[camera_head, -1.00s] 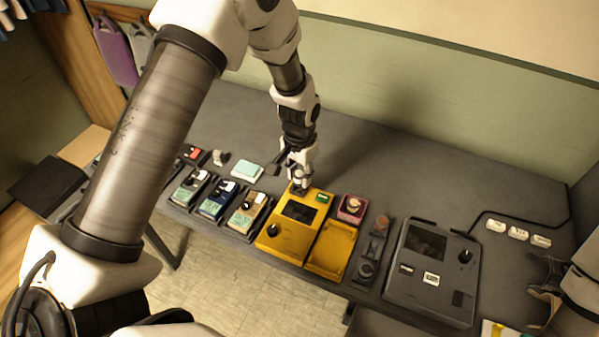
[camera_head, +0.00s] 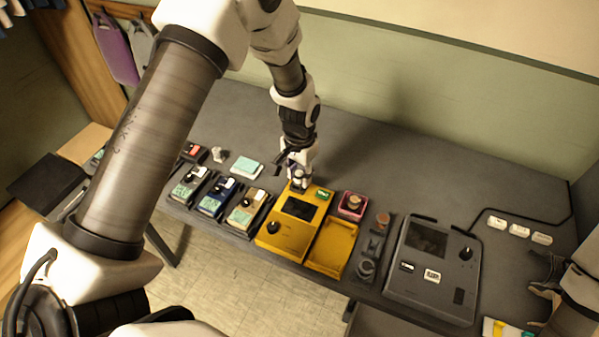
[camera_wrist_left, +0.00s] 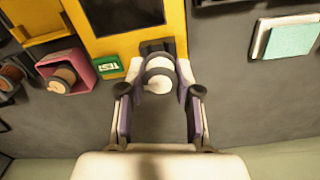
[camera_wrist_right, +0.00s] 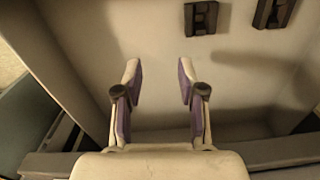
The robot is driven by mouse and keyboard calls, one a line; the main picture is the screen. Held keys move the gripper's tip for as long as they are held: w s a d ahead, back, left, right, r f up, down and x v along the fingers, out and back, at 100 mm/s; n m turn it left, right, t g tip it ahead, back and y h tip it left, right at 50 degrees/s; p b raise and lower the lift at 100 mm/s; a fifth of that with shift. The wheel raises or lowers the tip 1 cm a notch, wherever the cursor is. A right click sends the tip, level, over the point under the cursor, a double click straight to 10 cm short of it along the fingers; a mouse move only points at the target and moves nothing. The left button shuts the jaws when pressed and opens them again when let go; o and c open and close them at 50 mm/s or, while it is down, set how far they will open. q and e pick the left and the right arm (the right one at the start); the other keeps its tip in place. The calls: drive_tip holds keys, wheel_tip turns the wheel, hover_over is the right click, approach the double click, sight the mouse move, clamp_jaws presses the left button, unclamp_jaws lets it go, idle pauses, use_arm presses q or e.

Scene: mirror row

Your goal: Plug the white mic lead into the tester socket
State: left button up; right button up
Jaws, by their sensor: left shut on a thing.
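The yellow tester (camera_head: 284,236) stands at the bench's front edge, with a dark screen, a black knob and a green TEST label. Its dark socket block (camera_wrist_left: 156,47) shows at the edge beside the label in the left wrist view. My left gripper (camera_head: 299,178) is shut on the white mic lead's plug, a round white piece with a grey band (camera_wrist_left: 159,76). The plug is right at the socket block; I cannot tell how deep it sits, as the fingers hide part of it. My right gripper (camera_wrist_right: 160,78) is open and empty, at the right in the head view (camera_head: 545,278).
Several pedals (camera_head: 214,198) stand in a row left of the tester. A yellow tray (camera_head: 332,247), a pink box (camera_head: 352,205) and a large grey unit (camera_head: 432,270) are to its right. A pale green pad (camera_head: 246,166) lies behind. The back of the bench is clear.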

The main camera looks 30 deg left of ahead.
use_arm(q)
drive_tip(key=shift+f, duration=0.4)
drive_tip(key=o, duration=1.1)
drive_tip(key=shift+c, duration=0.2)
drive_tip(key=shift+r, duration=0.1)
wheel_tip(320, 180, up, 12)
